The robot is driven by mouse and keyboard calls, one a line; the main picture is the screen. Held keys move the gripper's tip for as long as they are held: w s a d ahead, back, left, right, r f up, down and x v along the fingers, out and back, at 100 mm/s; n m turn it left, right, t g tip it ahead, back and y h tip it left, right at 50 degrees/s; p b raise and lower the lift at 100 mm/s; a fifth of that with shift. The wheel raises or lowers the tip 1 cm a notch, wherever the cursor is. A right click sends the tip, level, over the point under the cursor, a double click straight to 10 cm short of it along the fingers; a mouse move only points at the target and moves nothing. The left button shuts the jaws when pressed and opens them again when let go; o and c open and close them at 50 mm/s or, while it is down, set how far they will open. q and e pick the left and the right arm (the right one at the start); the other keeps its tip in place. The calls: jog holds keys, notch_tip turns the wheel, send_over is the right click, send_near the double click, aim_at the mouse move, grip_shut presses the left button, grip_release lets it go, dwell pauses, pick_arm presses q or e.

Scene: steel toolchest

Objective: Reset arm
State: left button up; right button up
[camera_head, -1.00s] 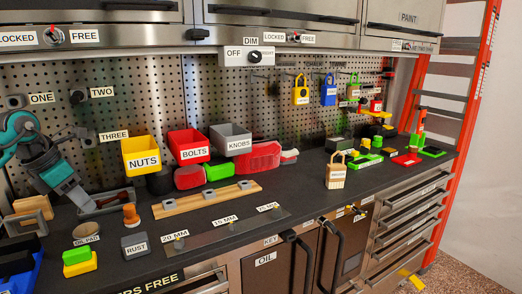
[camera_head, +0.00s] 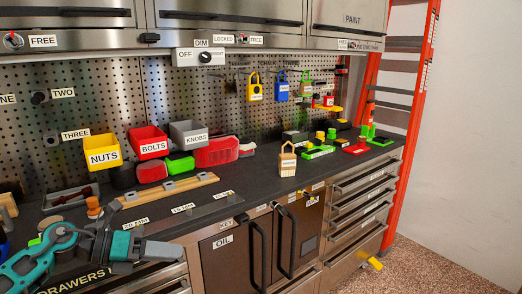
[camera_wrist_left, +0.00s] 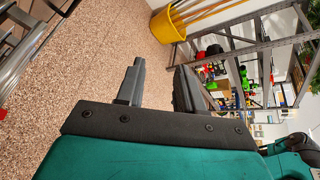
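My left arm, teal and black, comes in from the lower left in the head view. My left gripper (camera_head: 176,250) is in front of the bench's front edge and upper drawers, pointing right. In the left wrist view the two dark fingers of the left gripper (camera_wrist_left: 160,68) stand apart with nothing between them, so it is open and empty. Speckled floor shows beyond them. My right gripper is in neither view.
Cabinet handles (camera_head: 259,250) stick out right of the gripper. The wrist view shows a yellow bucket (camera_wrist_left: 167,27) and metal shelving (camera_wrist_left: 245,50).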

pick_arm(q)
jog(key=s+d+f+n+t+h, duration=0.2)
jog(key=d+n+t+h, duration=0.15)
jog(key=d+n, duration=0.3)
jog(key=s+a+f+n+t+y, duration=0.1)
jog(key=s+f+n+y, duration=1.2)
jog(key=n, duration=1.7)
jog(key=s+f, duration=0.5)
jog(key=f, duration=0.3)
jog(key=shift+s+y, duration=0.35)
jog(key=shift+s, duration=0.05)
jog(key=shift+w, duration=0.1)
